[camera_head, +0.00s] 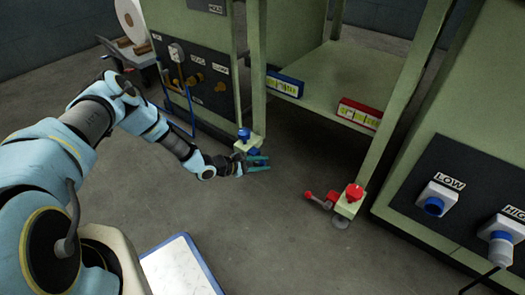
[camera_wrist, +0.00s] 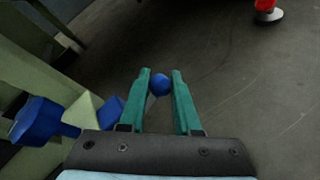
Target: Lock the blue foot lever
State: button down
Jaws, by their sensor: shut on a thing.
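The blue foot lever is at the foot of the green cart's near-left leg, beside a pale green block (camera_head: 248,144) with a blue cap (camera_head: 243,134) on top. My gripper (camera_head: 260,164) is low by that foot, reaching in from the left. In the wrist view, the lever's round blue knob (camera_wrist: 160,85) sits between the tips of my teal fingers (camera_wrist: 160,82). The fingers are shut on the knob. The lever's arm is mostly hidden behind the knob and fingers. The blue foot parts (camera_wrist: 40,117) show at the left there.
A red foot lever (camera_head: 322,200) sticks out from the cart's other near leg, with a red cap (camera_head: 354,191). Blue (camera_head: 285,84) and red (camera_head: 359,114) labelled boxes sit on the shelf. A panel marked LOW (camera_head: 448,183) stands at right. The floor between the feet is clear.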

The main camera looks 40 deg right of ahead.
jog(key=p, duration=0.2)
jog(key=f+m+t+p, duration=0.1)
jog(key=p, duration=0.2)
jog(key=shift+s+f+m+y, duration=0.15)
jog(key=shift+s+m+y, duration=0.15)
jog(key=shift+y, duration=0.1)
jog(key=shift+f+m+t+p, duration=0.4)
jog(key=shift+f+t+p, duration=0.3)
jog(key=shift+p, duration=0.75)
jog(key=shift+f, duration=0.1)
jog(key=c, duration=0.6)
grip_release()
jog(key=shift+w+a+r+p, duration=0.15)
jog(key=shift+a+r+p, duration=0.15)
jog(key=shift+a+r, duration=0.1)
jog(key=p+v, duration=0.3)
jog(key=v, duration=0.6)
jog(key=shift+a+r+p, duration=0.2)
jog(key=shift+a+p, duration=0.1)
jog(key=shift+p, duration=0.05)
